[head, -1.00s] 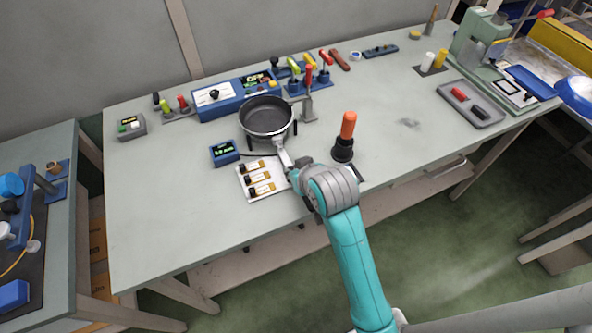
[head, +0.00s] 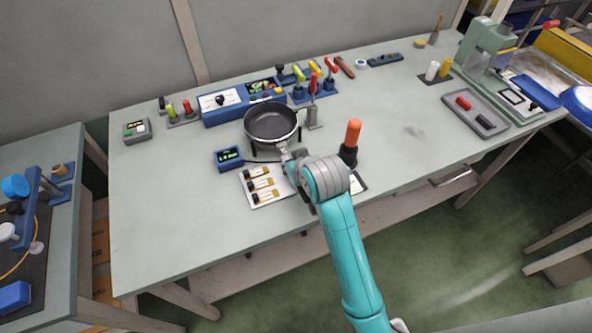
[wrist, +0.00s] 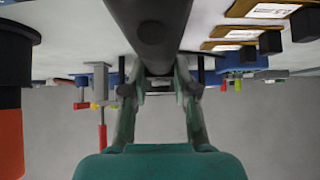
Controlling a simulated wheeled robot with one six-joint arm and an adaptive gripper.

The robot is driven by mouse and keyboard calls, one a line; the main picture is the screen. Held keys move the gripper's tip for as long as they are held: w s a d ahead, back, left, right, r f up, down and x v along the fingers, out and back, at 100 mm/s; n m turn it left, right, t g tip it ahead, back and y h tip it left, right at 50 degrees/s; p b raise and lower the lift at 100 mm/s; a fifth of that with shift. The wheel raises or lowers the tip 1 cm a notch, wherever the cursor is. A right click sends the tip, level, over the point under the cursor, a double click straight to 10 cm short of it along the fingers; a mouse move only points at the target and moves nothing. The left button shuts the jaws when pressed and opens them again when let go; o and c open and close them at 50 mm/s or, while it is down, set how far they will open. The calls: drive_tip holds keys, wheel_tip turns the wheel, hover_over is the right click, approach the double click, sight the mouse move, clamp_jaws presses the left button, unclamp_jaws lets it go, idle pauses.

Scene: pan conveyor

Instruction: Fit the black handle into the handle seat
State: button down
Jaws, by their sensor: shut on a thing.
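A dark pan (head: 271,123) sits raised on a stand at the middle of the bench in the head view. The handle seat is probably at its near side, but my gripper hides that spot. My gripper (head: 288,157) is close to the pan's near edge. In the wrist view my gripper (wrist: 158,88) is shut on a dark bar, the black handle (wrist: 150,30), which runs up out of the picture. I cannot tell whether the handle touches the seat. Another black handle (head: 485,121) lies beside a red one on the grey tray (head: 455,112).
An orange-topped black post (head: 352,140) stands close at right. A red-handled clamp (head: 312,105) is beside the pan. The bench's left front is clear.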

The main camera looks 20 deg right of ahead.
sight(286, 152)
drive_tip(key=shift+w, duration=0.6)
drive_tip(key=shift+w, duration=1.75)
idle(1.1)
drive_tip(key=c, duration=0.8)
unclamp_jaws()
drive_tip(key=shift+r, duration=0.1)
drive_tip(key=v, duration=1.2)
